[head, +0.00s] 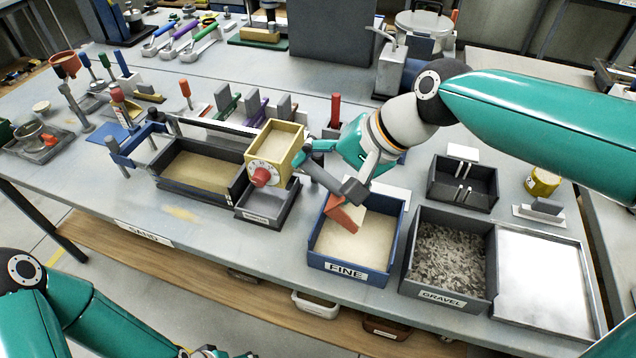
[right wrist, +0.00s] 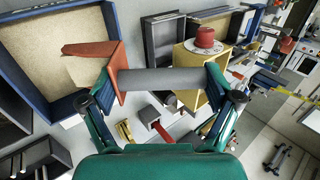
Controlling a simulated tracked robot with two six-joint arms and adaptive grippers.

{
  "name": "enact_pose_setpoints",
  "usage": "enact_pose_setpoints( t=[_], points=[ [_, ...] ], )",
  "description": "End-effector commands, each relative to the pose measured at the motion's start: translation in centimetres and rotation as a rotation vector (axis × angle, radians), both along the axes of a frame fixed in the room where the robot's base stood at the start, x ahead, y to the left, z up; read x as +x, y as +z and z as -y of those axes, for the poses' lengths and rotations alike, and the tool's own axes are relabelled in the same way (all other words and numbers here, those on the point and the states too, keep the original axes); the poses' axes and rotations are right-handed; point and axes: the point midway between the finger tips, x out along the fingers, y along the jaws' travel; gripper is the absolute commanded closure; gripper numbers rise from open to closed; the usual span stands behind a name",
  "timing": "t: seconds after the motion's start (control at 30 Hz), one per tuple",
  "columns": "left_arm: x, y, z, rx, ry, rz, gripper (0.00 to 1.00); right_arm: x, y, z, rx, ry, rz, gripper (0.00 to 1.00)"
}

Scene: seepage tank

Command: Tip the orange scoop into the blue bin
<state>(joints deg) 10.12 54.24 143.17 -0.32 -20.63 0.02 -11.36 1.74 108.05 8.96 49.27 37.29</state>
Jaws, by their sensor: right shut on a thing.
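The orange scoop (head: 345,219) is low inside the blue bin (head: 320,259), which is labelled FINE and holds pale sand. The scoop looks tilted, with an orange face toward the head camera; I cannot tell whether it touches the sand. My right gripper (head: 338,172) is shut on the scoop's grey handle (right wrist: 160,80). In the right wrist view the orange scoop (right wrist: 121,72) sits at the left finger, with the blue bin (right wrist: 54,107) behind. Whether the scoop holds sand is unclear. My left gripper (head: 205,353) is at the bottom edge, mostly cut off.
A yellow box with a red knob (head: 277,146) stands close left of my right gripper, beside a dark sand tray (head: 190,193). A dark GRAVEL bin (head: 441,299) is right of the blue bin. A shallow bright tray (head: 543,290) lies farther right.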

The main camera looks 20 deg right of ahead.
Motion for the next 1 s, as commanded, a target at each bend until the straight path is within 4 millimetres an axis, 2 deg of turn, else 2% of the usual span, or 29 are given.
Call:
enact_pose_setpoints(
  t=[0.03, 0.6, 1.0],
  points=[
    [0.0, -0.9, 0.0, 0.000, 0.000, 0.000, 0.06, -0.1, -0.3, 0.2, 0.013, -0.003, 0.012, 0.60],
    [0.0, -5.4, 0.0, 0.000, 0.000, 0.000, 0.06, -1.0, 0.5, 1.6, 0.144, -0.004, 0.101, 0.60],
    [0.0, -7.8, 0.0, 0.000, 0.000, 0.000, 0.06, -1.5, 1.1, 2.4, 0.215, -0.004, 0.148, 0.60]
  ],
)
